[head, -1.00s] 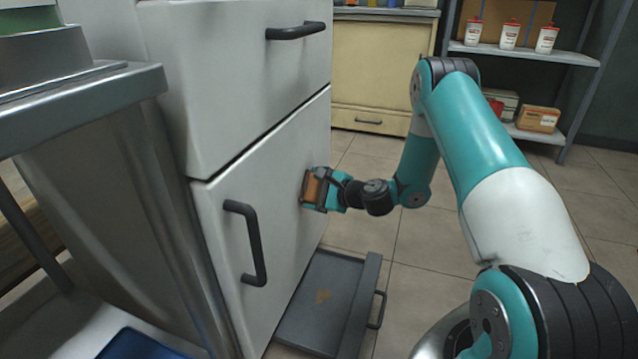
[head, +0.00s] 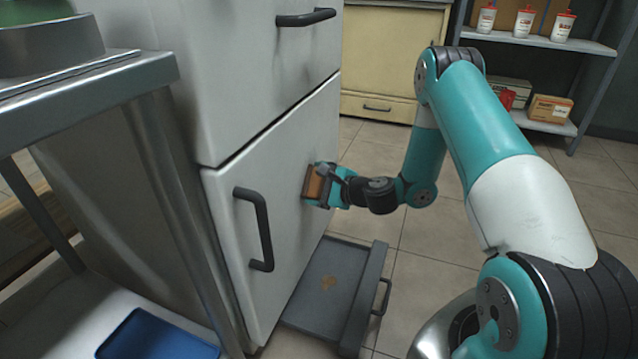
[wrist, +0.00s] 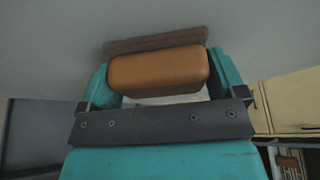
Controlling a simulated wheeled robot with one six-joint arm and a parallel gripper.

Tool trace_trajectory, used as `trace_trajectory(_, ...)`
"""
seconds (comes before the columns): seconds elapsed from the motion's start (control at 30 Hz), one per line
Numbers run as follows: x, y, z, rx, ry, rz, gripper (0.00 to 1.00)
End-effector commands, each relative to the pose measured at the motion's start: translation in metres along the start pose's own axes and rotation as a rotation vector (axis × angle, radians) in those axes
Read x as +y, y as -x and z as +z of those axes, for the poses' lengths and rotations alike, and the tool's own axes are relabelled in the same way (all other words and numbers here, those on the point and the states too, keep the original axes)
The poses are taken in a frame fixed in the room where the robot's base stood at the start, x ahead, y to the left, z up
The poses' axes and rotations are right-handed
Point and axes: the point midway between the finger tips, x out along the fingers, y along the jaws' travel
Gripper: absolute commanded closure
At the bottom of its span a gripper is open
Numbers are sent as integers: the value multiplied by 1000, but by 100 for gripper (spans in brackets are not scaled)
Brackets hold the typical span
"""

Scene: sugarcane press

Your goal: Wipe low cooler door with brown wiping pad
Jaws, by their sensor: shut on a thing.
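The low cooler door (head: 285,215) is the white lower door of the cooler, with a dark vertical handle (head: 257,228) on its left part. The brown wiping pad (head: 315,185) is against or very close to the door's right part, to the right of the handle. My gripper (head: 325,186) is shut on the pad's orange-brown grip. In the wrist view the pad (wrist: 158,68) sits between my two teal fingers, with its darker brown base toward the white door surface (wrist: 50,50). Whether the base fully touches the door cannot be told.
A steel table (head: 90,85) stands at left. Shelves with bottles and boxes (head: 549,108) stand at back right.

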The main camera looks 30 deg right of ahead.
Motion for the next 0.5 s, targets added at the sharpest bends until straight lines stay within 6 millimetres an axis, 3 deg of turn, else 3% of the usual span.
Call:
trace_trajectory(0.2, -18, -8, -10, -5, 4, -5, 36)
trace_trajectory(0.5, -26, -12, -19, -6, 4, -5, 36)
